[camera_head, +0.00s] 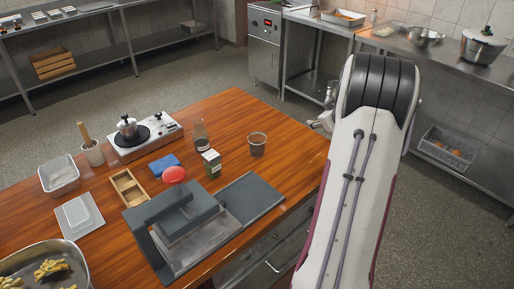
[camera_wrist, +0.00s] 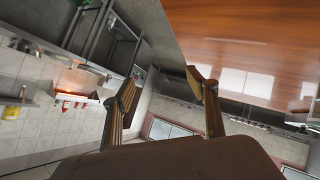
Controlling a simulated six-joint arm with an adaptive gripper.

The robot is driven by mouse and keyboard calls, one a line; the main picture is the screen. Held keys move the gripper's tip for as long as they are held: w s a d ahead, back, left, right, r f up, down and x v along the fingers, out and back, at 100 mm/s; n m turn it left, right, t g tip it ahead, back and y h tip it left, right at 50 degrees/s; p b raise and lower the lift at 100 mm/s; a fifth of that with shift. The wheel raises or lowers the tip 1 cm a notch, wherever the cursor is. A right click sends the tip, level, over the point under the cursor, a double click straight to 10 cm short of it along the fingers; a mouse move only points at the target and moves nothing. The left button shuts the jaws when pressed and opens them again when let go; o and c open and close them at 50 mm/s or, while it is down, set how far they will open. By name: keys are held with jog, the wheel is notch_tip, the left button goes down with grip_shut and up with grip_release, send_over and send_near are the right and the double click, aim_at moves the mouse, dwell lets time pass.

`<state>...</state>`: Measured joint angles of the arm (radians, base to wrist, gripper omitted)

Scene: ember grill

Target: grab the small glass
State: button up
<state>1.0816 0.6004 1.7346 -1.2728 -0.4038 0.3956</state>
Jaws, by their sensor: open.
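A small grey, see-through glass (camera_head: 257,145) stands upright on the wooden table (camera_head: 240,110) in the head view, toward the table's right side. It does not show in the wrist view. My gripper (camera_wrist: 163,88) is open in the wrist view, its two fingers apart with nothing between them. In the head view, part of my gripper (camera_head: 325,117) shows at the left of my arm, right of the glass and apart from it. My arm hides the rest of it.
A dark bottle (camera_head: 212,163) and a clear bottle (camera_head: 200,135) stand left of the glass. A dark press with a red knob (camera_head: 173,176), a dark board (camera_head: 250,197) and a hot plate (camera_head: 145,135) share the table. Bare wood surrounds the glass behind and right.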

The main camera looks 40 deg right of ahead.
aim_at(257, 146)
jog(key=w+f+n+t+y, duration=0.1)
jog(key=w+a+f+n+t+y, duration=0.1)
jog(key=y, duration=0.1)
jog(key=shift+a+f+n, duration=0.2)
jog(key=shift+f+n, duration=0.1)
jog(key=shift+f, duration=0.05)
jog(key=a+n+y, duration=0.1)
jog(key=a, duration=0.1)
jog(key=a+y, duration=0.2)
jog(key=w+a+n+t+y, duration=0.1)
jog(key=a, duration=0.1)
jog(key=shift+f+n+y, duration=0.3)
jog(key=s+a+r+n+y, duration=0.1)
jog(key=a+y, duration=0.1)
jog(key=a, duration=0.1)
jog(key=a+r+y, duration=0.1)
jog(key=a+y, duration=0.1)
jog(key=a, duration=0.1)
jog(key=s+a+r+n+g+y, duration=0.1)
jog(key=a+y, duration=0.1)
jog(key=a, duration=0.1)
jog(key=shift+s+a+r+n, duration=0.2)
jog(key=shift+s+a+n, duration=0.1)
jog(key=shift+s+a, duration=0.1)
jog(key=shift+a+r+y, duration=0.25)
jog(key=shift+a+y, duration=0.05)
jog(key=shift+y, duration=0.1)
jog(key=shift+x, duration=1.3)
jog(key=shift+f, duration=0.1)
